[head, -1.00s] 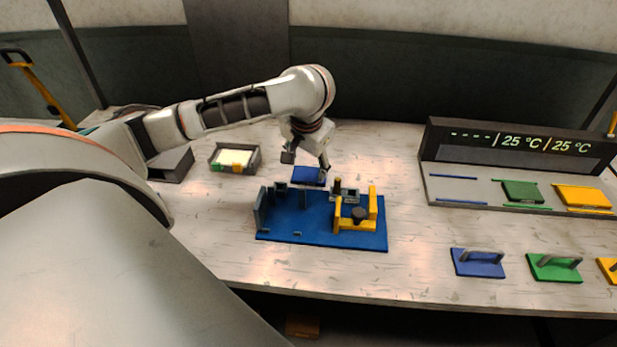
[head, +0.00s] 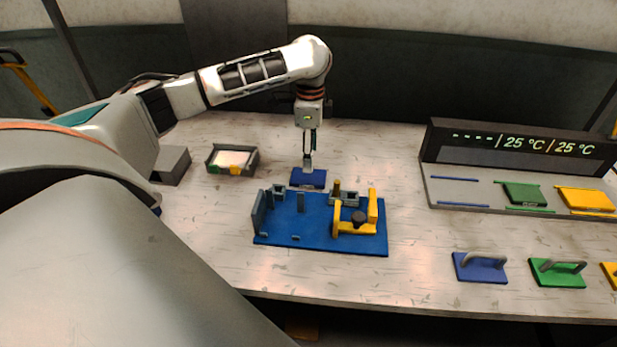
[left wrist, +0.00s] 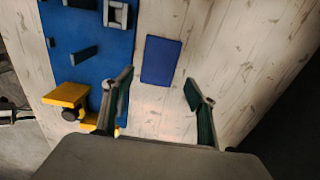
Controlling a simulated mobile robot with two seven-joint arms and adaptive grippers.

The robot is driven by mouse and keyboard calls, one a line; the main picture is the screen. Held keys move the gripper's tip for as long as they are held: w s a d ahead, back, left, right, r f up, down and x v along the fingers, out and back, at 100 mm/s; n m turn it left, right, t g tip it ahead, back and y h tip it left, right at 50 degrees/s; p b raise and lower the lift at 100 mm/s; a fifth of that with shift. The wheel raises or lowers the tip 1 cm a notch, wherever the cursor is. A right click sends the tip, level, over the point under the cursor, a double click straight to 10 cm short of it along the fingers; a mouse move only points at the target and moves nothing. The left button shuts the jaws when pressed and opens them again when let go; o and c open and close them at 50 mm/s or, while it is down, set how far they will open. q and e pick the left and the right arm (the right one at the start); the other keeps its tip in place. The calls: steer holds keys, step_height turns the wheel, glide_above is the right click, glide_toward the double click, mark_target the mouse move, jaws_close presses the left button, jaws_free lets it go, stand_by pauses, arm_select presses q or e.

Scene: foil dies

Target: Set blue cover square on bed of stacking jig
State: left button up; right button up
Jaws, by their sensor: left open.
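The blue cover, seen as a flat dark-blue plate (head: 315,183), lies on the table just behind the stacking jig (head: 318,236). The jig is a blue board with grey stops and a yellow clamp with a black knob at its right. No cover lies on its bed. My left gripper (head: 308,164) points down over the plate, with the fingers hiding part of it. In the left wrist view, the open fingers (left wrist: 159,76) are apart and empty, and the plate (left wrist: 161,59) shows beyond them. The jig (left wrist: 112,48) is at left there.
A dark tray (head: 213,168) with a pale sheet and coloured pieces stands left of the plate. Handled blue (head: 478,272) and green (head: 556,279) blocks lie at front right. A temperature-display station (head: 440,192) stands behind them. The table between jig and station is clear.

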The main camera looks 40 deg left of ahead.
mark_target(308, 176)
arm_select(q)
steer(key=f, duration=0.6)
steer(key=shift+s+a+f, duration=0.1)
steer(key=shift+s+f, duration=0.1)
steer(key=shift+f, duration=0.2)
steer(key=c, duration=1)
steer(key=shift+r, duration=0.2)
